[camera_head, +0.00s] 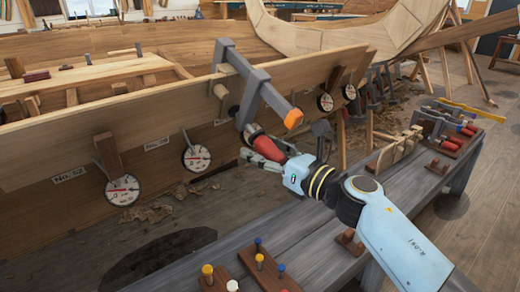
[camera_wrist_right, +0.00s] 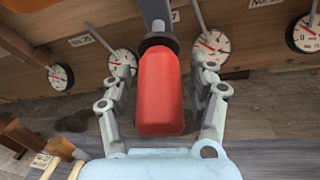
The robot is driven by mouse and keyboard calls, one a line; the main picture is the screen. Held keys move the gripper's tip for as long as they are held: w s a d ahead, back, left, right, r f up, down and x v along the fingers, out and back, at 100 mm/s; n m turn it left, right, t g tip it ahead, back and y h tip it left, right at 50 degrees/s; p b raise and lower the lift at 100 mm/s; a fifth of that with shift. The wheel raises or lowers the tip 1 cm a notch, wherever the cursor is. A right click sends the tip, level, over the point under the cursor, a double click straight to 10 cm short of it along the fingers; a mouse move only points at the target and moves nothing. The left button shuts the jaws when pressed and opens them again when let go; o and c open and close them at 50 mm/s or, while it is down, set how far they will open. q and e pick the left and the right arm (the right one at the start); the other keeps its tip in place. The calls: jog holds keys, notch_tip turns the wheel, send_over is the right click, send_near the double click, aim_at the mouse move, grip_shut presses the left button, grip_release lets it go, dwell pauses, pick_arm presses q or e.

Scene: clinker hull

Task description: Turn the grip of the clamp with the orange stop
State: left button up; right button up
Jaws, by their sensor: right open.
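The clamp (camera_head: 258,88) is a grey bar clamp hooked over the top edge of the hull plank, with an orange stop (camera_head: 293,118) at the end of its bar. Its red grip (camera_head: 265,143) hangs below the bar on the outer side. My right gripper (camera_head: 262,158) is at the grip. In the right wrist view the red grip (camera_wrist_right: 160,92) lies between the two fingers of the open right gripper (camera_wrist_right: 163,88). Gaps show on both sides of the grip, so the fingers look apart from it. My left gripper is not in view.
Round dial gauges (camera_head: 122,189) hang along the hull planking (camera_head: 60,150). A grey workbench (camera_head: 330,215) stands in front, with peg blocks (camera_head: 260,265) at its near end and red-handled tools (camera_head: 455,130) at its far end. Wood shavings (camera_head: 150,213) lie on the floor.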

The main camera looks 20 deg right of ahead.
jog(key=shift+w+a, duration=0.25)
jog(key=shift+w, duration=0.2)
jog(key=shift+c, duration=1.5)
grip_shut()
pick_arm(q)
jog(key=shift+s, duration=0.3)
